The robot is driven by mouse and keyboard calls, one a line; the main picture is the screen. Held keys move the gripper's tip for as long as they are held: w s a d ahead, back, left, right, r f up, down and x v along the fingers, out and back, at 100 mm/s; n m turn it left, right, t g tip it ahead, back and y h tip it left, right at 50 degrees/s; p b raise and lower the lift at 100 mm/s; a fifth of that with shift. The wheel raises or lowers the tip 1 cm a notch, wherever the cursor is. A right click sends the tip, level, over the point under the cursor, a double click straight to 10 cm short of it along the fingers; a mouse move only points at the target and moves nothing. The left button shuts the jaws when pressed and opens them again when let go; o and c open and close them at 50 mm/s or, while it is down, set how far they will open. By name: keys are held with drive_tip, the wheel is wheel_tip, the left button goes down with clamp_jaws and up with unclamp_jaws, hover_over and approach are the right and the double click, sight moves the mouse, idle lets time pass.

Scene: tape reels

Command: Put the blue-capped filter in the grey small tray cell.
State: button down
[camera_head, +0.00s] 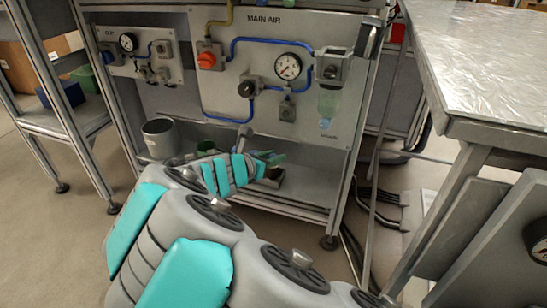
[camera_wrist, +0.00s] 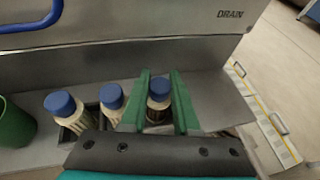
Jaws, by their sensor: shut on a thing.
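In the wrist view, a filter with a blue cap (camera_wrist: 159,88) and a pale body stands between the two green fingers of my gripper (camera_wrist: 158,100), which are shut on it. Two more blue-capped filters, a near one (camera_wrist: 112,97) and a far-left one (camera_wrist: 60,104), stand to the left. The left one sits in a grey small tray cell (camera_wrist: 70,129); the lower part of the middle one is partly hidden. Whether the held filter's base touches anything is hidden by my gripper. In the head view my gripper (camera_head: 268,157) is low over the shelf, and the filters are hard to make out.
A green cup (camera_wrist: 13,126) stands left of the filters. A grey bin (camera_head: 160,138) is further left on the shelf. The panel with gauges and blue hoses (camera_head: 270,30) rises behind. Bare shelf (camera_head: 312,185) lies to the right.

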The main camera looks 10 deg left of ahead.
drive_tip(key=c, duration=0.9)
unclamp_jaws()
drive_tip(key=shift+f, duration=0.1)
drive_tip(key=shift+s+r, duration=0.1)
drive_tip(key=shift+r, duration=0.15)
drive_tip(key=p+v, duration=0.6)
drive_tip(key=v, duration=0.6)
